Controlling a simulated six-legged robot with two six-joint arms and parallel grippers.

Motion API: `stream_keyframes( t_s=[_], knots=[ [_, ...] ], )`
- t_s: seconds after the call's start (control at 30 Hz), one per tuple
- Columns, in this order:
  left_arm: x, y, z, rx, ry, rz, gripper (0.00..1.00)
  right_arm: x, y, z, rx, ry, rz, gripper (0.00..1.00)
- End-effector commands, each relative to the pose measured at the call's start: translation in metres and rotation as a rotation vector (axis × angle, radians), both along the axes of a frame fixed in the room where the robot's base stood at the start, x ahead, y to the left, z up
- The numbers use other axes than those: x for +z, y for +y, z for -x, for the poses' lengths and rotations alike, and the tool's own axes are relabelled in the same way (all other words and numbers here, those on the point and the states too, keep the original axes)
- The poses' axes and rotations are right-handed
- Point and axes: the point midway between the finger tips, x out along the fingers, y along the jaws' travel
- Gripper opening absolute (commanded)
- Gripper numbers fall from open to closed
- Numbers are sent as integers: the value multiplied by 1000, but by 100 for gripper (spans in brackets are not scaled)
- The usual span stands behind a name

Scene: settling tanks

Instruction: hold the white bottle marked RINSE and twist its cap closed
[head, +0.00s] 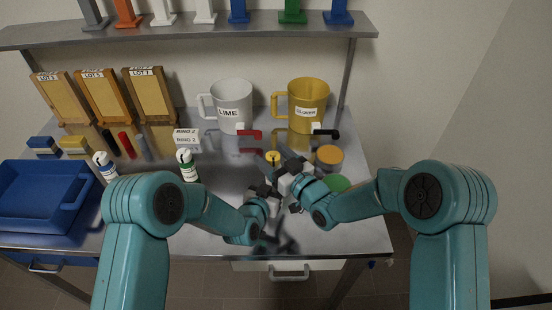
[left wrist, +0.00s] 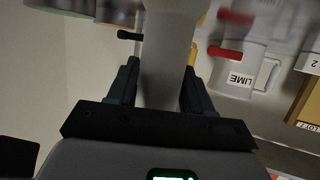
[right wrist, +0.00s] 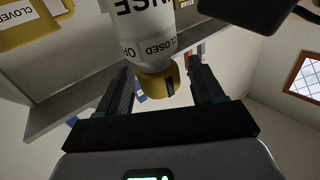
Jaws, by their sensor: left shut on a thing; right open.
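The white bottle is in my left gripper (head: 262,192); its pale body (left wrist: 168,60) runs between both fingers in the left wrist view. In the right wrist view the bottle (right wrist: 150,35) shows part of its name and the words CLOSED and OP. Its yellow cap (right wrist: 158,84) has a dark mark on its side; it also shows in the head view (head: 272,156). My right gripper (head: 286,176) is open, its fingers on either side of the cap with gaps. The arms hide most of the bottle in the head view.
A white LIME mug (head: 232,105) and a yellow mug (head: 307,104) stand behind. Two other bottles (head: 187,166) (head: 105,167) stand left, near a blue tray (head: 40,197). A yellow-topped round item (head: 329,157) and a green one (head: 338,184) are right of the grippers.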

Motion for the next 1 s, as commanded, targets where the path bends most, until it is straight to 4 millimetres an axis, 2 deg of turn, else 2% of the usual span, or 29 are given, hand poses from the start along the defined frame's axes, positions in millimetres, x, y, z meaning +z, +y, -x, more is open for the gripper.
stream_keyframes(
  t_s=[0.17,0.4,0.6,0.8,1.0],
  knots=[
    [0,0,0,0,0,0,8,0,-13,16,-2,3,0,67],
    [0,0,0,0,0,0,8,0,-47,60,-3,3,0,67],
    [0,0,0,0,0,0,8,0,-67,87,-2,1,1,67],
    [0,0,0,0,-1,0,8,0,-73,95,0,-1,-1,67],
    [0,0,0,0,-1,0,8,0,-73,95,0,-1,-1,67]
  ],
)
